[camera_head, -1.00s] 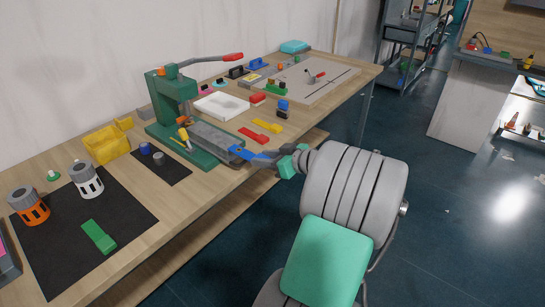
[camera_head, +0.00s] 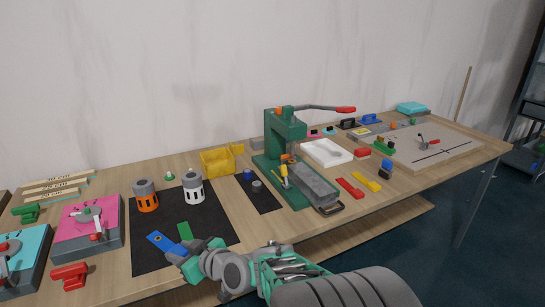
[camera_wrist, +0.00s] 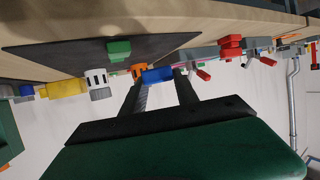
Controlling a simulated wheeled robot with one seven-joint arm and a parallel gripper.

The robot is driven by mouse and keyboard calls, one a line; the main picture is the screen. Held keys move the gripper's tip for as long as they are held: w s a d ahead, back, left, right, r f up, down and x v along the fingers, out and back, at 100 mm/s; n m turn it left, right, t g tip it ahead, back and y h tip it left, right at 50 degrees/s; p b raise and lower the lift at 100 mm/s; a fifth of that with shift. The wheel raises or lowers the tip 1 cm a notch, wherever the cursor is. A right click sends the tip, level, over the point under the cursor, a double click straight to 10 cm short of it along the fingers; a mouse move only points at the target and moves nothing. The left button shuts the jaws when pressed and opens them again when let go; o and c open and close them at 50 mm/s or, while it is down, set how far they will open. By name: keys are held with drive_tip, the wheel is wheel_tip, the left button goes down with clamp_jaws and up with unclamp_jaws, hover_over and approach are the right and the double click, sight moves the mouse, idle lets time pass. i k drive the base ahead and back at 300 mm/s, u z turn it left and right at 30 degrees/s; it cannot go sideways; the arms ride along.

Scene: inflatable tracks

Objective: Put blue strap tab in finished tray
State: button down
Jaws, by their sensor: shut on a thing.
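My gripper (camera_head: 178,257) is shut on the blue strap tab (camera_head: 159,242), holding it by one end over the front of the black mat. In the wrist view the blue strap tab (camera_wrist: 157,75) sits between my two dark fingertips. A white tray (camera_head: 340,162) with a shallow hollow stands on the bench right of the green press; no label shows that it is the finished tray. My gripper is well to the left of it.
A green strap (camera_head: 185,231) lies on the black mat (camera_head: 212,217) beside my gripper. Orange (camera_head: 147,202) and white (camera_head: 192,192) slotted cylinders stand behind. The green press (camera_head: 285,140), yellow bin (camera_head: 219,162) and pink fixture (camera_head: 88,230) occupy the bench.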

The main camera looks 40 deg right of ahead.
sight(325, 153)
drive_tip(key=u, duration=2.5)
drive_tip(key=k, duration=1.75)
drive_tip(key=z, duration=2.3)
drive_tip(key=i, duration=1)
